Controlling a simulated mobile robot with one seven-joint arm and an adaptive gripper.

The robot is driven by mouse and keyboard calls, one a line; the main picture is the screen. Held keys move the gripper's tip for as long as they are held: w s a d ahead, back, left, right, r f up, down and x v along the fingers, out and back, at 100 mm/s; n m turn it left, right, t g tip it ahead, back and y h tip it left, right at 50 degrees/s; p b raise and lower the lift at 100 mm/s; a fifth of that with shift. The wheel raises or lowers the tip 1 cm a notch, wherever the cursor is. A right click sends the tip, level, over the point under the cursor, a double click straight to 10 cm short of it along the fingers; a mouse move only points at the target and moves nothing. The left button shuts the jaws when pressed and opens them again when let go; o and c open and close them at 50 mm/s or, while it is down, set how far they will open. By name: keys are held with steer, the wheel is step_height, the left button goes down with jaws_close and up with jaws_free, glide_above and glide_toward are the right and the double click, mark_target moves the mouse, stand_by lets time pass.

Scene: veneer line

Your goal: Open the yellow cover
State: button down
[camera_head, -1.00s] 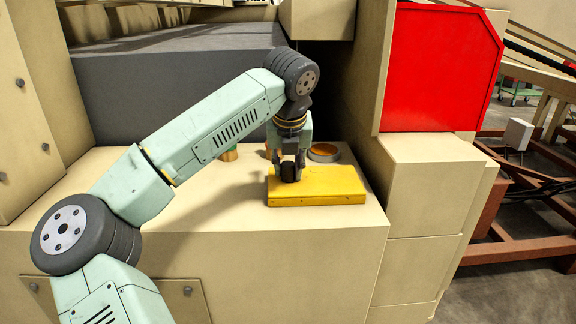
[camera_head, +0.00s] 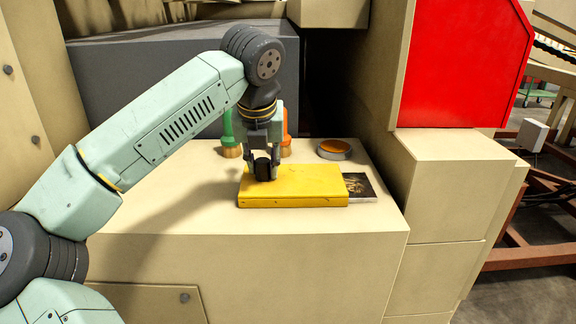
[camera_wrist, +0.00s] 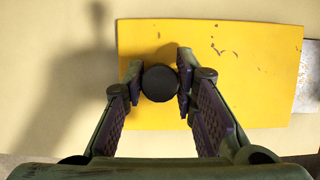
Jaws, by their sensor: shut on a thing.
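The yellow cover (camera_head: 310,183) is a flat slab with dark scuffs, lying level on the beige top of the machine. A black round knob (camera_wrist: 160,83) stands on it left of its middle. My gripper (camera_head: 263,170) points down and is shut on the knob, one finger on each side. In the wrist view my gripper (camera_wrist: 160,85) shows both fingers against the knob, and the yellow cover (camera_wrist: 245,75) fills the middle. A dark, grey-edged recess or plate (camera_head: 360,187) shows at the cover's right edge; its light edge (camera_wrist: 309,80) also shows in the wrist view.
Behind the cover stand a green post (camera_head: 230,135) on a brass base, an orange one (camera_head: 286,140) partly hidden by my gripper, and a round orange-topped fitting (camera_head: 334,149). A beige block (camera_head: 450,165) and red panel (camera_head: 460,65) rise at right. The beige top (camera_head: 150,205) is clear at left.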

steer(key=a, duration=1.5)
steer(key=shift+d, duration=0.1)
steer(key=c, duration=1.3)
jaws_free()
steer(key=v, duration=1.2)
steer(key=shift+s, duration=0.1)
